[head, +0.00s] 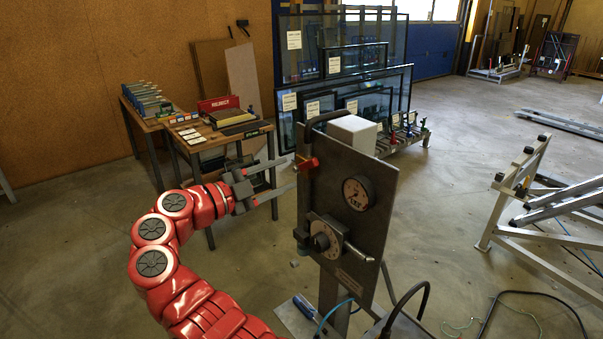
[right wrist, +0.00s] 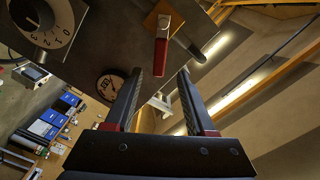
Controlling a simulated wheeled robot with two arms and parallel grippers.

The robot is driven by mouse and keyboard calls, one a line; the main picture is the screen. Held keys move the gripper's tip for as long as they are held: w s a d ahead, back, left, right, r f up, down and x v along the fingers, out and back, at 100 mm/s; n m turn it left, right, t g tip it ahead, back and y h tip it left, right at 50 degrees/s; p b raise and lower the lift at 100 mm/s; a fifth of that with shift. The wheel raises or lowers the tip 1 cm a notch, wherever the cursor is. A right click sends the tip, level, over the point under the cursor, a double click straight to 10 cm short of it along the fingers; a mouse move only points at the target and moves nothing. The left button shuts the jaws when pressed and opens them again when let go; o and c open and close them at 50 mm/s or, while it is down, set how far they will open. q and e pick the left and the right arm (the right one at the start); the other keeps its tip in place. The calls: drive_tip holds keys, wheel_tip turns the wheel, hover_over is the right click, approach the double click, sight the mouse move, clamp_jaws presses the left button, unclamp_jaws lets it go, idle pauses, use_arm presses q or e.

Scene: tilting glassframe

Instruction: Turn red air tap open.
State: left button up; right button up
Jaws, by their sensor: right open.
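The red air tap (head: 308,164) sits near the upper left edge of the upright grey panel (head: 385,197). In the right wrist view the tap's red and silver handle (right wrist: 161,50) points down from its orange mount. My right gripper (head: 290,174) is open and empty, just left of the tap in the head view. In the wrist view its two fingers (right wrist: 160,73) stand on either side of the handle's line, with the handle end near the gap between their tips. I cannot tell whether they touch it. My left gripper is not in view.
The panel also carries a round gauge (head: 358,194) and a numbered dial (head: 322,236). A white box (head: 352,134) is behind its top. Framed glass panes (head: 300,100) and a workbench (head: 205,142) stand behind. A metal frame (head: 525,190) stands at the right, with open floor between.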

drive_tip(key=b+v, duration=0.1)
drive_tip(key=v, duration=0.8)
drive_tip(key=shift+a, duration=0.15)
drive_tip(key=shift+s, duration=0.1)
drive_tip(key=shift+c, duration=0.2)
